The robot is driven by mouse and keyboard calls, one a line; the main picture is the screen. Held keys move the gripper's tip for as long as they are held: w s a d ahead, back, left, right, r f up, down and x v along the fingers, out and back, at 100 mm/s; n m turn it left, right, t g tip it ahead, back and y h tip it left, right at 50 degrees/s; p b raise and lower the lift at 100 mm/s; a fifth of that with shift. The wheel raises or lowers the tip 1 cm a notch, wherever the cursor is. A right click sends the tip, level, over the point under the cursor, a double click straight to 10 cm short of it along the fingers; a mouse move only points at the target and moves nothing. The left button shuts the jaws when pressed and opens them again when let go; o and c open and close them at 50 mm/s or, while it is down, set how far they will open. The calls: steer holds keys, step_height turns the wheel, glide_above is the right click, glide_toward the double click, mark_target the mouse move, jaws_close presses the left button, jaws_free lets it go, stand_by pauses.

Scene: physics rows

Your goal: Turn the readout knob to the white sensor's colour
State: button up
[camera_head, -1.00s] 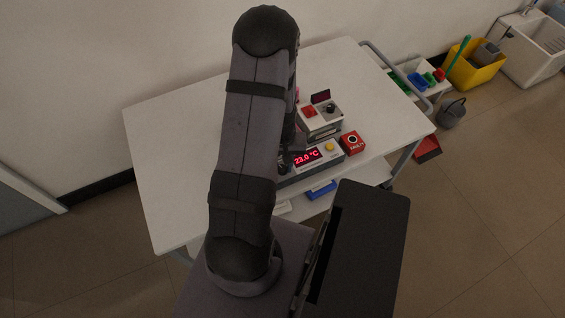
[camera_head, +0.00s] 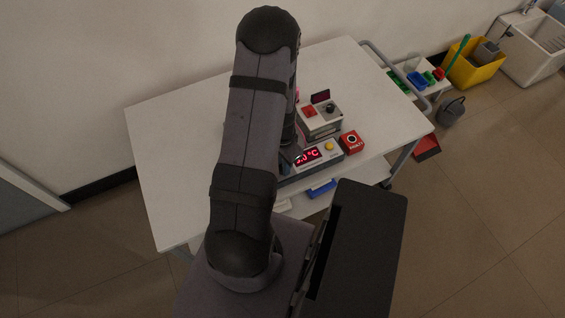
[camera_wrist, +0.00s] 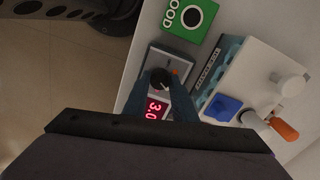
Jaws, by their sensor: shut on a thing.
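In the wrist view a grey readout box shows a dark round knob (camera_wrist: 160,78) with a small white mark, beside a red lit display (camera_wrist: 154,110). My gripper (camera_wrist: 160,92) is shut on the knob, with a dark blue finger on each side. In the head view the readout box's display (camera_head: 309,156) is partly covered by the dark gripper end (camera_head: 290,154), and the knob is hidden.
A green box marked GOOD (camera_wrist: 189,18) stands beyond the knob. In the head view a red box marked FAULT (camera_head: 351,142) stands right of the readout, and a white box with a red button (camera_head: 309,111) behind it. The white table (camera_head: 180,150) is clear at left.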

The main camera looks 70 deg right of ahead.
steer(key=shift+m, duration=0.8)
steer(key=o, duration=1)
steer(key=shift+o, duration=0.2)
steer(key=shift+r, duration=3.7)
